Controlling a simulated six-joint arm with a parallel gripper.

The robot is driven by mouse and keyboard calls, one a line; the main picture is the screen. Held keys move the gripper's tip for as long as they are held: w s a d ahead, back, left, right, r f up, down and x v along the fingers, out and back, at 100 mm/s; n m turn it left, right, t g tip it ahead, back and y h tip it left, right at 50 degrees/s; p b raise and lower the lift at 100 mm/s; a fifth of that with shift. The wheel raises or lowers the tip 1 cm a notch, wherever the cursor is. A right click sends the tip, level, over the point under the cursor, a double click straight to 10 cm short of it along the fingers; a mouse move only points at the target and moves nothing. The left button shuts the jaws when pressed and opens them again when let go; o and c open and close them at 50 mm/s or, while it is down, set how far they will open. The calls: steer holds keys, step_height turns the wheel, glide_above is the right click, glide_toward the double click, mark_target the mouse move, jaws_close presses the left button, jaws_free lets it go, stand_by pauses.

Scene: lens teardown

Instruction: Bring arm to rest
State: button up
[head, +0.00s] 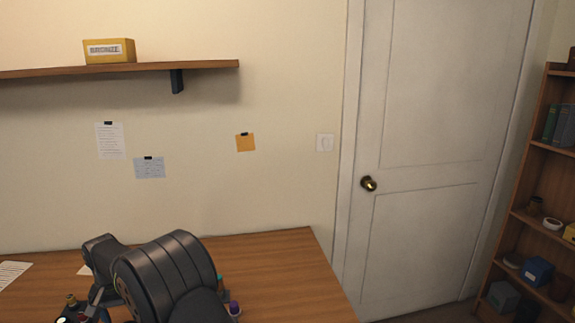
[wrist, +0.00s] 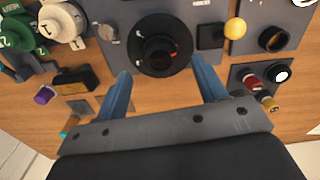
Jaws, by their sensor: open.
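My gripper (wrist: 160,70) shows in the wrist view with its two blue fingers spread apart and nothing between them. Beyond the fingertips, a black round lens-like part (wrist: 152,50) sits on a grey plate (wrist: 114,50). I cannot tell how far the fingertips are from it. In the head view my dark arm covers part of the wooden table (head: 285,262), and my gripper cannot be made out there.
In the wrist view, white (wrist: 62,22) and green (wrist: 18,34) numbered round parts lie left. A yellow ball (wrist: 235,28), a black ring (wrist: 272,39) and a red knob (wrist: 249,81) lie right. A purple knob (wrist: 43,96) is lower left. The table's right part is clear.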

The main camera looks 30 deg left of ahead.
step_height(320, 180, down, 4)
steer(key=shift+r, duration=0.1)
steer(key=n, duration=0.3)
steer(key=shift+n, duration=0.4)
steer(key=n, duration=0.4)
steer(key=shift+n, duration=0.3)
steer(key=n, duration=0.4)
steer(key=shift+n, duration=0.3)
steer(key=shift+w+n, duration=0.1)
steer(key=shift+n, duration=1.9)
steer(key=m, duration=0.9)
